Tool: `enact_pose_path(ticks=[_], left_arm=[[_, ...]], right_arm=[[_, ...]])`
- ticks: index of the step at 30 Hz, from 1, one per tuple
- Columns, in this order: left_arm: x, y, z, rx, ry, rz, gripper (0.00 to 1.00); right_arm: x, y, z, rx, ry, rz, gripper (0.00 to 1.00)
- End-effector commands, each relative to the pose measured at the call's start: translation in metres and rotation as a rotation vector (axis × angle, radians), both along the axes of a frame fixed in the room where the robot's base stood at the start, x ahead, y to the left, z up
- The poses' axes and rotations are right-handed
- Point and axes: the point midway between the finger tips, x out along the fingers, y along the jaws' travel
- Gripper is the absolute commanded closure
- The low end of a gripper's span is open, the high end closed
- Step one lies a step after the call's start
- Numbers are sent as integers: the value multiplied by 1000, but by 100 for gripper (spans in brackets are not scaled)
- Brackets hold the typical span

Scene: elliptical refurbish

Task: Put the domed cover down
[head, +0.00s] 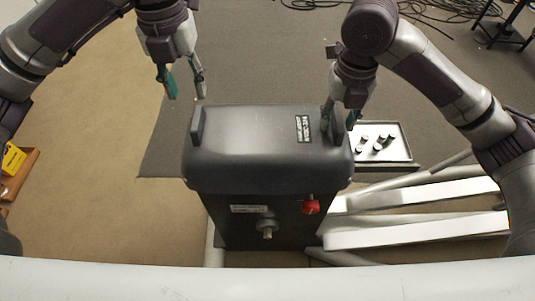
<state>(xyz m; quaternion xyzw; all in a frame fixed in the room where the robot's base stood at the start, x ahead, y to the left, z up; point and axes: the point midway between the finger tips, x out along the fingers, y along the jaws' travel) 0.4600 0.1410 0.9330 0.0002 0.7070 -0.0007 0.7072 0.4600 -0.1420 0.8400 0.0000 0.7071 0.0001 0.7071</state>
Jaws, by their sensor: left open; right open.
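The domed cover (250,145) is a dark grey lid with rounded edges, resting level on top of a dark box-shaped housing (225,210). It has an upright handle (197,126) at its left end and another handle (338,127) at its right end. My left gripper (186,88) is open and empty, above and behind the left handle and apart from it. My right gripper (339,116) is open at the right handle, with its fingers on either side of it in the picture. I cannot tell whether they touch the handle.
The housing front has a red knob (311,207) and a brass fitting (266,229). A tray (408,152) with several small cylinders lies to the right. White beams (420,193) lie at the lower right. A wooden tray (22,178) holds a yellow item at far left. Cables (425,8) lie behind.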

Motion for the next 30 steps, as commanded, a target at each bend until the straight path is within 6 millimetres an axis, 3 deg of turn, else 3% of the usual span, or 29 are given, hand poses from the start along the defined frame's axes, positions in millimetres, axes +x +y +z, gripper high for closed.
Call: enact_pose_path(ticks=[4,10,22,30], left_arm=[[1,0,20,0,-1,1,59],[0,0,27,0,1,0,59],[0,0,27,-1,1,0,59],[0,0,27,-1,1,0,59]], right_arm=[[0,0,0,0,0,0,59],[1,0,10,-1,-3,-1,59],[1,0,90,-1,-6,-2,59],[0,0,118,-1,-1,-1,59]])
